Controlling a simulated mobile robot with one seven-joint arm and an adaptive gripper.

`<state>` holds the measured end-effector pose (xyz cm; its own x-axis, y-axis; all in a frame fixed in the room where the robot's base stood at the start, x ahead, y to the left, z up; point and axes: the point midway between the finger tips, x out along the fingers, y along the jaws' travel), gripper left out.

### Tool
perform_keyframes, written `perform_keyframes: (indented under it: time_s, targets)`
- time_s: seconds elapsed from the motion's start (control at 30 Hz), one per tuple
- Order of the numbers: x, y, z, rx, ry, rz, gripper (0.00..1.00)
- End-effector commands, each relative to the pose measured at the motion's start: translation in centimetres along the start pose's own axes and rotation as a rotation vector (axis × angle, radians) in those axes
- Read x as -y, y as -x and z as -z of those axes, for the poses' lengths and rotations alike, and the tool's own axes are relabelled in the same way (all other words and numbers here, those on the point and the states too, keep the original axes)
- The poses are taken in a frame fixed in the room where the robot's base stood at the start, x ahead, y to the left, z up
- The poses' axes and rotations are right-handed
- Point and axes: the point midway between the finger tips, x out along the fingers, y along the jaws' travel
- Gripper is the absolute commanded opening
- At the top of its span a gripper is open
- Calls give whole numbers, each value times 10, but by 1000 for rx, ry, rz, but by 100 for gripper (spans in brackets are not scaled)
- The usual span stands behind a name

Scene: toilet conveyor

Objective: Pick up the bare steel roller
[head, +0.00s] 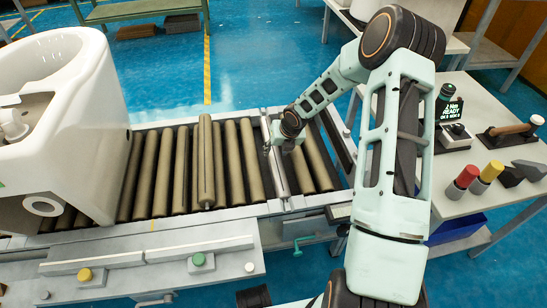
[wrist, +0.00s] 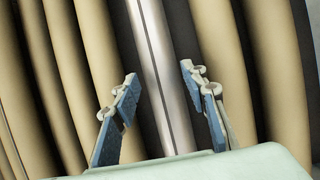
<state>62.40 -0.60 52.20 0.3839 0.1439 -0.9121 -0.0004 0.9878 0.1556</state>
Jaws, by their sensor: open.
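The bare steel roller (head: 279,166) is a thin silvery bar lying among thicker tan rollers on the conveyor in the head view. In the wrist view the steel roller (wrist: 160,70) runs lengthwise up the middle, with a dark line along it. My gripper (head: 284,145) is over the far half of the steel roller. In the wrist view my gripper (wrist: 160,80) is open, with one blue-padded finger on each side of the roller and a gap on both sides. The head view does not show the fingertips clearly.
Tan rollers (head: 246,160) lie on both sides; one (head: 205,160) sits raised above the others. A white toilet (head: 85,120) stands on the conveyor's left. A side table (head: 470,150) at right holds a small display (head: 450,108), red (head: 467,176) and yellow (head: 491,171) cylinders and tools.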

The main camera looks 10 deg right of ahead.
Motion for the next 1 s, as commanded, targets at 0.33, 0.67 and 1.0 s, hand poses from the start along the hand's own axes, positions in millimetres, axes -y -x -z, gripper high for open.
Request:
perform_keyframes:
  time_s: [0.33, 0.67, 1.0]
  targets:
    - [1, -37, 2, -1, 0, 0, 40]
    - [1, -36, 2, -1, 0, 0, 18]
    - [1, -36, 2, -1, 0, 0, 0]
